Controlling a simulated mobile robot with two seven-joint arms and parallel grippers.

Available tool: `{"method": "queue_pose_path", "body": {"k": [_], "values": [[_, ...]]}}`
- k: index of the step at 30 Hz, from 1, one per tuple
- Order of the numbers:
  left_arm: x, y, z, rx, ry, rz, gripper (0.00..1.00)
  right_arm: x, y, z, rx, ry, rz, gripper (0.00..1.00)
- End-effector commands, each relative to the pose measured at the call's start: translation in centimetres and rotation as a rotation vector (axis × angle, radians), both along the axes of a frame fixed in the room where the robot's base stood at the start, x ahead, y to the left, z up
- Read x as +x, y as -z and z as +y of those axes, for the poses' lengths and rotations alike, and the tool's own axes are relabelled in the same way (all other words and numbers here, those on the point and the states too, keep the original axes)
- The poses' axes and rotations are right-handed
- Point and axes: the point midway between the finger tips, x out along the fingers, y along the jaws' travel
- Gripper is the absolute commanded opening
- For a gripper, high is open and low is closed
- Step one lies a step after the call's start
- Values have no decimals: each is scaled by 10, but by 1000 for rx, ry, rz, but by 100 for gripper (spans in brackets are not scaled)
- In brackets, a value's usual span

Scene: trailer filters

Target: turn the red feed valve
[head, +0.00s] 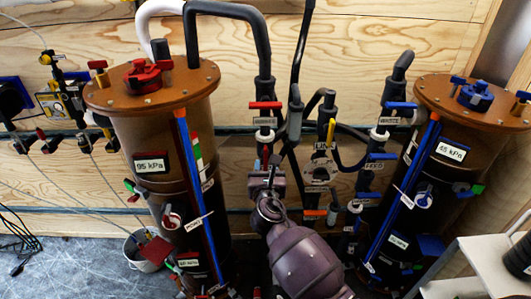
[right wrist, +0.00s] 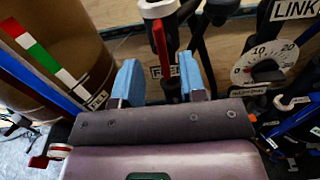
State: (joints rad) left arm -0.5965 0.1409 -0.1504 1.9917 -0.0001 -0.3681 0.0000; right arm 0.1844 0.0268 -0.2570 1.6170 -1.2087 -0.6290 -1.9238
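A red lever handle (head: 266,105) sits on the dark pipe between the two tanks, with a small white label just below it. In the right wrist view a red handle (right wrist: 160,42) hangs below a white-capped fitting, beside a partly hidden label. My right gripper (head: 266,163) is below the red lever in the head view. In the wrist view its two blue fingertips (right wrist: 158,80) are spread apart, with red handle parts showing in the gap. I cannot tell whether they touch. My left gripper is not in view.
A brown tank with a red top knob (head: 146,75) stands left; one with a blue knob (head: 475,95) stands right. A round gauge (head: 320,172) is close right of my gripper. Blue levers (head: 400,105) and dark hoses crowd the right. A bucket (head: 148,252) is on the floor.

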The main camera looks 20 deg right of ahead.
Motion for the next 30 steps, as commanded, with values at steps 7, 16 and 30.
{"method": "queue_pose_path", "body": {"k": [7,16,30], "values": [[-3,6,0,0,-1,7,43,41,0,-11,0,0,0,38],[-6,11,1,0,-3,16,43,65,0,-18,2,0,-1,38],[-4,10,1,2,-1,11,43,66,0,-19,3,-1,-1,15]]}}
